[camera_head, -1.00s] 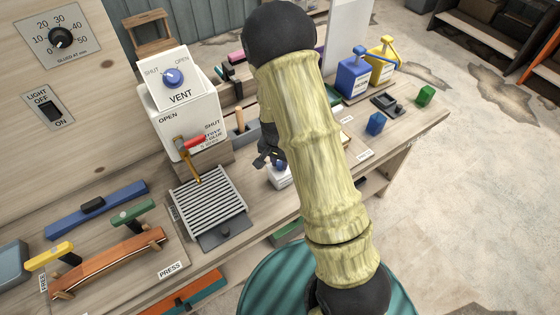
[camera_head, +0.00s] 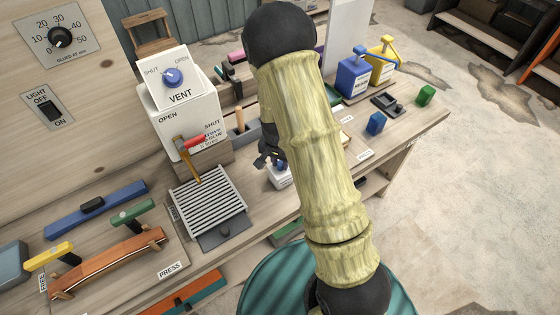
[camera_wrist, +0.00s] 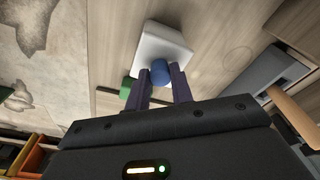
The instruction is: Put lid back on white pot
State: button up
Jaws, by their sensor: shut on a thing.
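The white pot (camera_head: 280,178) stands near the front edge of the bench, partly hidden by my arm and gripper. In the wrist view the white, box-shaped body (camera_wrist: 162,42) lies just beyond the fingers. A blue round knob (camera_wrist: 160,71) sits between the fingertips, against the white top. My gripper (camera_wrist: 161,84) is shut on this blue knob. In the head view my gripper (camera_head: 268,160) is low, right at the pot's top. I cannot tell whether the lid under the knob is seated on the pot or slightly apart.
A ridged metal rack (camera_head: 208,205) lies to the left, with a white vent box (camera_head: 180,115) behind it. To the right are a blue block (camera_head: 376,123), a green block (camera_head: 426,95), a blue container (camera_head: 353,76) and a yellow container (camera_head: 382,65).

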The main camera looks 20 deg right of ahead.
jog(key=o, duration=1.5)
jog(key=shift+r+p, duration=2.8)
jog(key=shift+r, duration=0.75)
grip_shut()
jog(key=shift+f+b, duration=2)
jog(key=shift+f, duration=0.7)
